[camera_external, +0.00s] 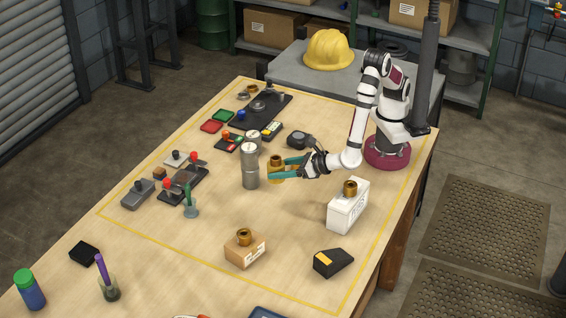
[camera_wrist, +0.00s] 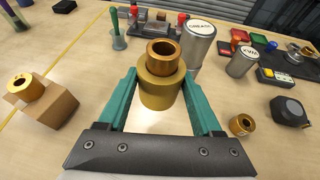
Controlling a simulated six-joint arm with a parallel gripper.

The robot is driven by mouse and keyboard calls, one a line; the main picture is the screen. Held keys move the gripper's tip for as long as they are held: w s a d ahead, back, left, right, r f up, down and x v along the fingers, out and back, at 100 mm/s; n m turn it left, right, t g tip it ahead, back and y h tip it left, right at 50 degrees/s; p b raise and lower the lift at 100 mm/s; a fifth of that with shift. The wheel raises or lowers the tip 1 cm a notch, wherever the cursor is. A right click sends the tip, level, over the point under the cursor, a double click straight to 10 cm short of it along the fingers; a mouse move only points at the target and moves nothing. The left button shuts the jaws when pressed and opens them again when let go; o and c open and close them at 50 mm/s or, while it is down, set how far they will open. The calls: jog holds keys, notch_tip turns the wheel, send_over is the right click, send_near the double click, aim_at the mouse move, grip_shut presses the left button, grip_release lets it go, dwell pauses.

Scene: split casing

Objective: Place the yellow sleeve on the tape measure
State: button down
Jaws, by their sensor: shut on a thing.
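My gripper (camera_wrist: 161,88) has its teal fingers shut on the yellow sleeve (camera_wrist: 158,93), a dull yellow cylinder with a narrower bronze collar on top. It is upright between the fingertips. In the external view the sleeve (camera_external: 277,175) sits just right of the tall grey can; I cannot tell whether it touches the table. The tape measure (camera_external: 299,140) is a rounded black case behind my gripper. In the wrist view the tape measure (camera_wrist: 288,110) lies at the right, apart from the sleeve, with nothing on top.
The tall can (camera_wrist: 198,45) stands close beyond the sleeve, with a shorter can (camera_wrist: 242,61) beside it. A loose bronze ring (camera_wrist: 242,124) lies near the tape measure. A cardboard box (camera_external: 245,250) and white box (camera_external: 348,208) each carry a bronze part.

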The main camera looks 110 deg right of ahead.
jog(key=s+d+m+g+h, duration=0.2)
jog(key=s+d+m, duration=0.1)
jog(key=d, duration=0.5)
jog(key=s+d+m+g+h, duration=0.2)
jog(key=d+g, duration=0.1)
jog(key=d, duration=0.5)
jog(key=r+m+g+h, duration=0.1)
jog(key=m+g, duration=0.4)
send_over(300, 138)
jog(key=shift+m+g+h, duration=0.3)
jog(key=shift+g, duration=0.1)
notch_tip(300, 138, down, 8)
jog(key=shift+s+r, duration=0.1)
jog(key=shift+f, duration=0.2)
jog(key=shift+c, duration=0.2)
grip_release()
